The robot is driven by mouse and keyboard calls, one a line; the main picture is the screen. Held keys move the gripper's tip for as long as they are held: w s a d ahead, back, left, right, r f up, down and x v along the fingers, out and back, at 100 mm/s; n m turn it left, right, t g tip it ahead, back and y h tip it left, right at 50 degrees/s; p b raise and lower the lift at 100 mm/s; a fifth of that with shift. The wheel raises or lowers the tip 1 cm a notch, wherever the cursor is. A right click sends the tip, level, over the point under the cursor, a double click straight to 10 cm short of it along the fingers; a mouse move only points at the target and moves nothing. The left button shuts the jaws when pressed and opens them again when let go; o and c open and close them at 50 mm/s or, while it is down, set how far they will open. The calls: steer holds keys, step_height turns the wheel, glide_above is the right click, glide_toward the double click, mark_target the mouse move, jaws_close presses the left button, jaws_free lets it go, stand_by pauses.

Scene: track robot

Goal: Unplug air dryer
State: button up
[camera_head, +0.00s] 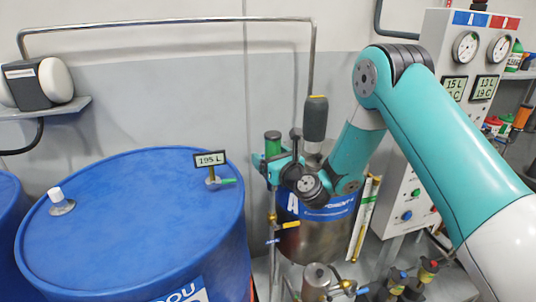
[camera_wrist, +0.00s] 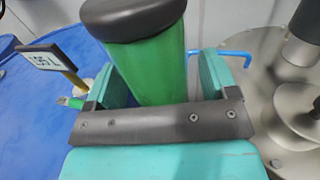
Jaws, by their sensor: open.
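A green cylinder with a dark cap, which looks like the air dryer (camera_head: 273,146), stands upright beside the metal drum in the head view. In the wrist view the air dryer (camera_wrist: 158,70) fills the space between my two fingers. My gripper (camera_wrist: 165,80) is open, with one teal finger on each side of the cylinder. A gap shows at the right finger; contact at the left finger is unclear. In the head view my gripper (camera_head: 278,170) is at the cylinder's lower part. The cylinder's lower end and its connection are hidden behind my gripper.
A blue drum (camera_head: 130,215) with a "195 L" display (camera_head: 210,159) stands left. A metal drum (camera_head: 318,235) stands behind my gripper, with a dark grey cylinder (camera_head: 315,118) above it. A gauge panel (camera_head: 410,175) stands right. A thin pipe (camera_head: 165,22) runs overhead.

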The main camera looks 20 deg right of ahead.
mark_target(270, 140)
steer(key=shift+w, duration=0.2)
steer(key=c, duration=1.1)
steer(key=shift+o, duration=0.2)
steer(key=shift+r+p, duration=0.35)
steer(key=shift+p, duration=0.05)
steer(key=shift+r+p, duration=2.05)
steer(key=shift+p, duration=0.2)
